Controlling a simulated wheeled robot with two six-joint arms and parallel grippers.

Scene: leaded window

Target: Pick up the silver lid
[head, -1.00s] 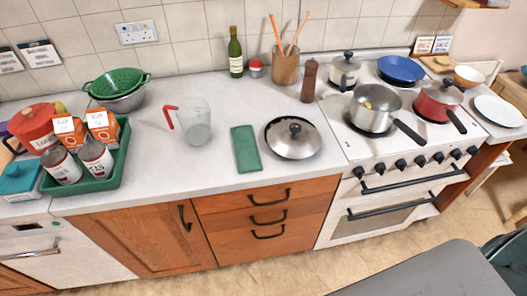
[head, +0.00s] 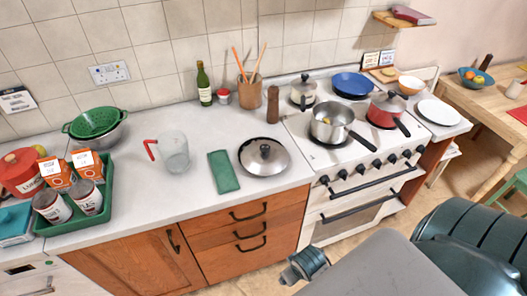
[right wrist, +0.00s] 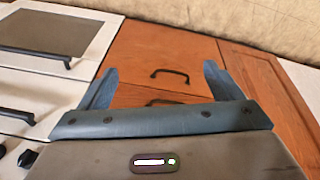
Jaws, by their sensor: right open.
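The silver lid (head: 264,157) is round with a dark knob on top. It lies flat on the white worktop, between a folded green cloth and the stove. My right gripper shows in the right wrist view (right wrist: 158,90) with two blue-grey fingers spread wide and nothing between them. It faces the wooden drawers (right wrist: 170,75) from outside the worktop. In the head view part of my right arm is at the lower right, low in front of the cabinets and well apart from the lid. My left gripper is not in view.
The green cloth (head: 223,171) lies left of the lid, with a measuring jug (head: 174,152) beyond it. A pepper mill (head: 272,104) stands behind the lid. The stove (head: 330,160) holds a steel saucepan (head: 331,122) and a red pot (head: 386,111). A green tray (head: 107,205) is far left.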

